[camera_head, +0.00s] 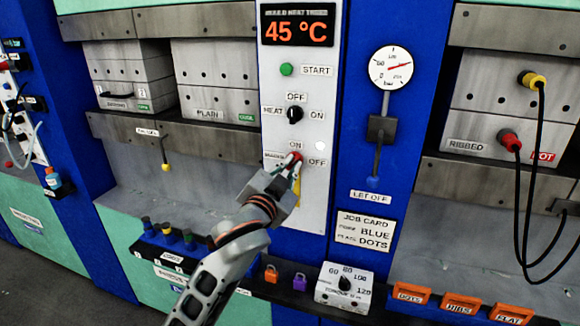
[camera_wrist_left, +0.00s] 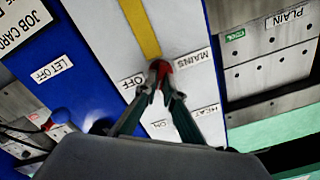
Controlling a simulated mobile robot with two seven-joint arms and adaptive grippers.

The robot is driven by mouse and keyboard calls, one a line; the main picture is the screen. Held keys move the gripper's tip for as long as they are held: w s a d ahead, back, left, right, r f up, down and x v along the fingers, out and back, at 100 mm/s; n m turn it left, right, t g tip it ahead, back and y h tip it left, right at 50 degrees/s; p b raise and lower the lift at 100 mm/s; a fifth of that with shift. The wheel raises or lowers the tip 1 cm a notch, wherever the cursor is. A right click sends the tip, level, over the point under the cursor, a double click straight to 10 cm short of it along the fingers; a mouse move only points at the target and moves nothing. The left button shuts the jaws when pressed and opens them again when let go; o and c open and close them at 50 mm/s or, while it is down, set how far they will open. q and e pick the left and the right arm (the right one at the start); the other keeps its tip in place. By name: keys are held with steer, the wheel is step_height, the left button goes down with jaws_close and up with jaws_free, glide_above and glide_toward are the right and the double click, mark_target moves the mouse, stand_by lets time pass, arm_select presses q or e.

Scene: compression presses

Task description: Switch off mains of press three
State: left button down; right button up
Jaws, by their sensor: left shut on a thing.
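The red mains switch (camera_head: 294,157) is on the white control panel (camera_head: 318,190), with MAINS to its left, ON above and OFF to its right. My left gripper (camera_head: 291,168) reaches it from below, its fingertips closed around the red knob. In the left wrist view, which is upside down, the two fingers of this gripper (camera_wrist_left: 163,82) pinch the red knob (camera_wrist_left: 160,66) between the OFF and MAINS labels. The fingers cover most of the knob, so I cannot tell which way it points. My right gripper is not in view.
Above are a black heat knob (camera_head: 295,114), a green start button (camera_head: 287,69) and a 45 °C display (camera_head: 298,31). A gauge (camera_head: 391,67) and a blue-tipped let-off lever (camera_head: 373,181) are to the right. Black cables (camera_head: 527,210) hang from the ribbed mould at the far right.

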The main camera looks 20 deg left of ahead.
arm_select(q)
steer(key=m, duration=0.5)
steer(key=shift+m, duration=0.3)
steer(key=m, duration=0.5)
steer(key=shift+d+f, duration=0.1)
steer(key=shift+f, duration=0.05)
steer(key=shift+m, duration=0.4)
steer(key=c, duration=2.2)
jaws_free()
steer(key=shift+o, duration=0.2)
steer(key=s, duration=1.2)
steer(key=shift+a, duration=0.2)
steer(key=shift+f, duration=0.1)
